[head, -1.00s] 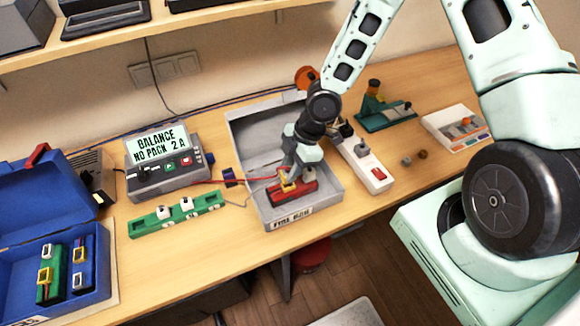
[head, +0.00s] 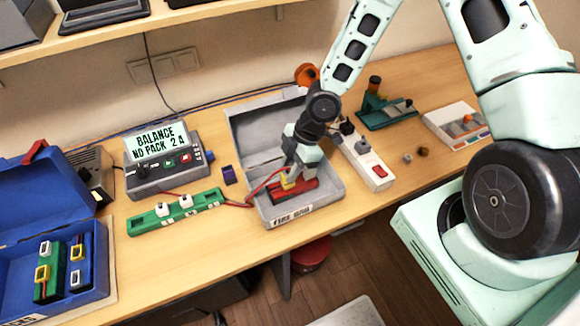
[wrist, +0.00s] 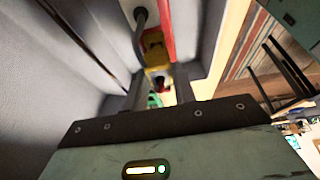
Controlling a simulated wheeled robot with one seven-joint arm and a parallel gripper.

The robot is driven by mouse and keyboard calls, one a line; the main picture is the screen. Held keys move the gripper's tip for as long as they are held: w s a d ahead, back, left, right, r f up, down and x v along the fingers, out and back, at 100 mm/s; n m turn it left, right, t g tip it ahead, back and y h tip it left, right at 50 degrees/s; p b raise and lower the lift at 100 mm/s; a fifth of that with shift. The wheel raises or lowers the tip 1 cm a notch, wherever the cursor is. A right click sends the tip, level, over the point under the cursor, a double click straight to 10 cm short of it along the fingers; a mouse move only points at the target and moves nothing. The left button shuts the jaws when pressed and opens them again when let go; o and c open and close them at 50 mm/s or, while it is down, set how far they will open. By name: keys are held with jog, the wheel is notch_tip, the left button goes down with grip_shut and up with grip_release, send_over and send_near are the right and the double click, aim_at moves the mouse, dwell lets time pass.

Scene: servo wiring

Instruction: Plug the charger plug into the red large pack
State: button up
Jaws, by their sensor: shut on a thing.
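The red large pack (head: 302,189) lies in the open grey metal box. A yellow connector (head: 288,183) shows at its near left end. My gripper (head: 293,173) points down into the box, right over that end. In the wrist view, my fingers (wrist: 158,92) are shut around a yellow plug (wrist: 157,73) just before another yellow piece (wrist: 152,42) by the red pack (wrist: 167,28). I cannot tell whether the two yellow pieces are joined. A red lead (head: 262,187) runs into the box. The charger (head: 165,178) display reads "BALANCE NO PACK 2A".
The grey box (head: 335,187) has walls around my gripper and a raised lid behind. A green board (head: 150,222) and a purple block (head: 228,175) stand left. A white power strip (head: 370,168) lies right. A blue case (head: 95,285) holds other packs. The front table strip is clear.

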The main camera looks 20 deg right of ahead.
jog(key=shift+f+b, duration=0.55)
jog(key=shift+f, duration=0.2)
jog(key=o, duration=1.1)
jog(key=shift+r, duration=0.1)
jog(key=shift+c, duration=0.2)
jog(key=p+v, duration=0.1)
jog(key=v, duration=1.6)
jog(key=shift+r+p, duration=0.2)
jog(key=shift+p, duration=0.1)
jog(key=s+a+m+h+b, duration=0.2)
jog(key=s+a+m+b, duration=0.3)
jog(key=s, duration=0.5)
jog(key=s+a+m+h+b, duration=0.2)
jog(key=s+a+m+b, duration=0.3)
jog(key=s, duration=0.5)
jog(key=a+b, duration=0.2)
jog(key=a, duration=0.1)
